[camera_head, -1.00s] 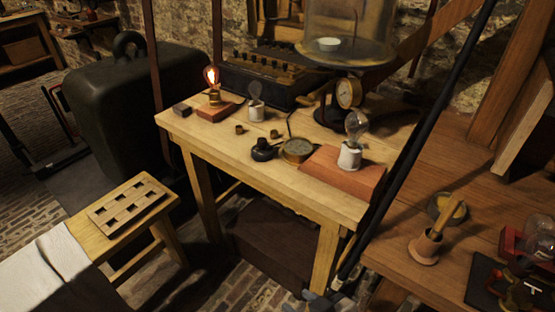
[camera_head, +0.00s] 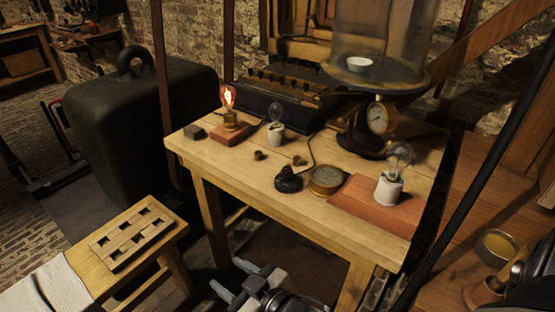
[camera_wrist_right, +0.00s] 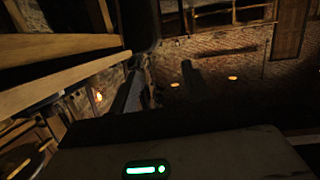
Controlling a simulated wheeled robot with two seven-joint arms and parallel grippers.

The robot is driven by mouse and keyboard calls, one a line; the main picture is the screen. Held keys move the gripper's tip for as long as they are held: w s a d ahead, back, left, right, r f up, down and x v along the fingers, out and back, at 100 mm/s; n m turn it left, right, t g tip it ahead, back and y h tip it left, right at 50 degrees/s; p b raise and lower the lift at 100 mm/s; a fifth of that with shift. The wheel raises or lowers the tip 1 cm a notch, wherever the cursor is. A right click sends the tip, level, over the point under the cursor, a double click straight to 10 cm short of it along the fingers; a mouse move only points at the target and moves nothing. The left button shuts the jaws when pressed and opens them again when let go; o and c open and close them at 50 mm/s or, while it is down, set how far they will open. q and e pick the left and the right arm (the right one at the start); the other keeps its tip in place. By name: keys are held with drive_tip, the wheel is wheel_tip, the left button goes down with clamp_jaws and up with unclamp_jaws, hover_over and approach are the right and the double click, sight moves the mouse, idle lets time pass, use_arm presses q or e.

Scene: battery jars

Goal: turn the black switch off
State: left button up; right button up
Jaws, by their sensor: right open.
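A black rounded switch-like piece (camera_head: 288,180) with a knob on top sits near the table's front edge, left of a round brass dial. I cannot read its setting. A lit bulb (camera_head: 229,100) glows on a small red-brown base at the table's left. An unlit clear bulb (camera_head: 398,160) stands in a white holder on a red-brown board at the right. My right gripper (camera_head: 229,277) is low in front of the table, below the tabletop, open and empty, and apart from the switch. Its dark fingers (camera_wrist_right: 162,85) are spread in the right wrist view. My left gripper is not in view.
The wooden table (camera_head: 240,172) also carries the brass dial (camera_head: 325,180), a small white jar (camera_head: 276,134) and a gauge under a glass bell (camera_head: 378,118). A slatted rack (camera_head: 133,238) lies on a bench at left. A dark pole crosses at right.

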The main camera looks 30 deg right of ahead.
drive_tip(key=w+a+r+n+y+b, duration=0.2)
drive_tip(key=w+a+r+n+y, duration=0.65)
drive_tip(key=r+n+y, duration=0.25)
wheel_tip(320, 180, up, 12)
drive_tip(key=n+g+h+b, duration=0.4)
drive_tip(key=g+h+b, duration=0.2)
drive_tip(key=g+h, duration=0.9)
hover_over(288, 169)
drive_tip(key=shift+n+t+h, duration=0.3)
drive_tip(key=shift+t+h, duration=0.1)
wheel_tip(288, 169, down, 15)
drive_tip(key=shift+w+f+b, duration=0.1)
drive_tip(key=shift+f+b, duration=0.1)
drive_tip(key=shift+b, duration=0.55)
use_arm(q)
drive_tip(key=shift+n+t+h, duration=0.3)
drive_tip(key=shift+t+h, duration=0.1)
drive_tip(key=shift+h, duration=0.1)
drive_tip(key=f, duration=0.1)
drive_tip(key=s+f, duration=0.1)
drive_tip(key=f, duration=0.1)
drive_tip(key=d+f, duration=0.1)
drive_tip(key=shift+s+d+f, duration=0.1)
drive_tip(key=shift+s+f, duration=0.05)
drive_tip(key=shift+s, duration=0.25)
